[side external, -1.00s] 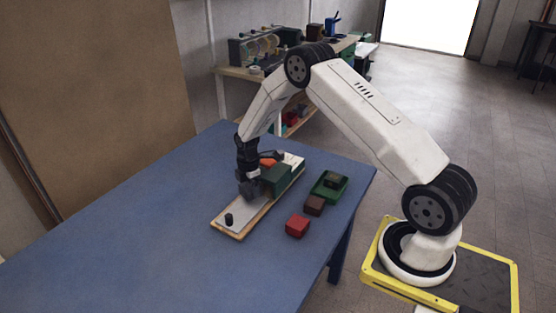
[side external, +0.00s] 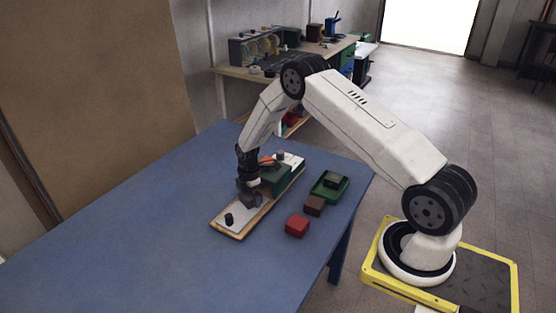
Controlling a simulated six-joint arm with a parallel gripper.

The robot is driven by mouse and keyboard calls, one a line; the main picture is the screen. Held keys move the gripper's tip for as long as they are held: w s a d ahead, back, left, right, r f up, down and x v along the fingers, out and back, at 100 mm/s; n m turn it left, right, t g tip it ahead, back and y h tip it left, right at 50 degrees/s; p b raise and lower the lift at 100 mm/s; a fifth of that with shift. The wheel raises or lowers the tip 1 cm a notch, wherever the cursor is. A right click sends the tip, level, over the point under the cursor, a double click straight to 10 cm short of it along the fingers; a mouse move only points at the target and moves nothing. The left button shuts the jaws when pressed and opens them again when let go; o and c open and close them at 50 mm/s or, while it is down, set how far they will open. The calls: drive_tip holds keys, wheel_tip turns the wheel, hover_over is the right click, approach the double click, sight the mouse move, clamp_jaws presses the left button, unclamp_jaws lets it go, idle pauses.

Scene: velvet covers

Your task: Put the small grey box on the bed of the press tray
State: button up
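The press tray (side external: 234,226) is a long board with a wooden rim and a pale bed, lying on the blue table. A short black peg (side external: 229,219) stands at its near end. A dark green block (side external: 275,180) sits across its middle, with an orange part behind it and a grey knob (side external: 280,155) near the far end. My gripper (side external: 250,197) points down over the bed, just in front of the green block. A grey shape shows at its fingertips; I cannot tell whether it is the small grey box or the fingers themselves.
On the table (side external: 130,215), right of the press tray, are a red box (side external: 297,225), a brown box (side external: 314,205) and a green tray (side external: 345,190) holding a dark green item. The table's left side is clear. A cluttered workbench stands behind.

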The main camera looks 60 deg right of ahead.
sight(250, 195)
drive_tip(key=shift+r, duration=0.15)
wheel_tip(250, 195, up, 12)
idle(0.8)
idle(0.4)
drive_tip(key=s+a+r+m+t, duration=0.1)
drive_tip(key=s+a+r+m, duration=0.3)
drive_tip(key=s, duration=0.6)
drive_tip(key=s+a+r+m+t, duration=0.1)
drive_tip(key=s+a+r+m, duration=0.4)
drive_tip(key=s+a+m, duration=0.4)
drive_tip(key=shift+s+a+m+t, duration=0.3)
drive_tip(key=shift+s+a, duration=0.65)
drive_tip(key=shift+a, duration=0.3)
